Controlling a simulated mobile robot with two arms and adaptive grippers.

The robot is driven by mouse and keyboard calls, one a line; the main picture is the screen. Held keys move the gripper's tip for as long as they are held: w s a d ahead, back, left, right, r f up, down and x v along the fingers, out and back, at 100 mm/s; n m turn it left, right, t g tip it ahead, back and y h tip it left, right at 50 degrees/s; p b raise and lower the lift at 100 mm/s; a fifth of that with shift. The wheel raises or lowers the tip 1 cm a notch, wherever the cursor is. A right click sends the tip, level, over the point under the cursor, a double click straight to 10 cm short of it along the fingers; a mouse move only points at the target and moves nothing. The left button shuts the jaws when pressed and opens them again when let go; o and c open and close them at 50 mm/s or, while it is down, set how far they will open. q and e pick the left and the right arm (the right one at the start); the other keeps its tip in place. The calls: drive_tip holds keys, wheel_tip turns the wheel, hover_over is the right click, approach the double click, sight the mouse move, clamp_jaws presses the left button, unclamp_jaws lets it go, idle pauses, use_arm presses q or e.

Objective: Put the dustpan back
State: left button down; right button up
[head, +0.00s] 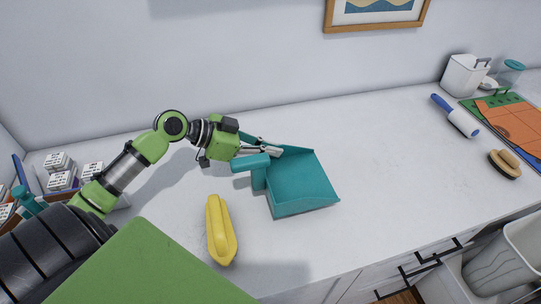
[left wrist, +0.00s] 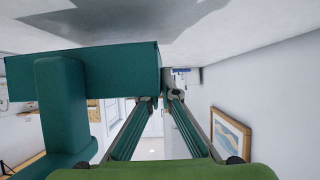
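The teal dustpan (head: 302,188) is on the white countertop near the middle of the head view. Its stubby handle (head: 250,163) points left. My left gripper (head: 275,149) reaches in from the left at the dustpan's back left corner. Its fingers lie close together on the rim there and look shut on it. In the left wrist view the dustpan (left wrist: 115,70) fills the left side, and its end lies at the fingertips (left wrist: 161,97). Whether the dustpan touches the counter underneath is hard to tell. My right gripper is not in view.
A yellow oblong item (head: 220,230) lies in front of the dustpan. Small boxes (head: 60,172) stand at far left. A lint roller (head: 456,116), brush (head: 504,163), white container (head: 465,75) and orange-green mat (head: 515,120) are at right. The counter (head: 390,150) between is clear.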

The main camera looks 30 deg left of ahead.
use_arm(q)
drive_tip(key=shift+w+a+f, duration=0.15)
drive_tip(key=shift+a+f, duration=0.1)
wheel_tip(320, 180, down, 2)
drive_tip(key=shift+f+p, duration=0.15)
drive_tip(key=shift+p, duration=0.5)
drive_tip(key=shift+f, duration=0.35)
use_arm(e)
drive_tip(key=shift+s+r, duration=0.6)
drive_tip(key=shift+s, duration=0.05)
use_arm(q)
drive_tip(key=shift+f, duration=0.1)
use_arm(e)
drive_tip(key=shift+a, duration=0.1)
use_arm(q)
drive_tip(key=shift+f, duration=0.1)
drive_tip(key=c, duration=2.3)
unclamp_jaws()
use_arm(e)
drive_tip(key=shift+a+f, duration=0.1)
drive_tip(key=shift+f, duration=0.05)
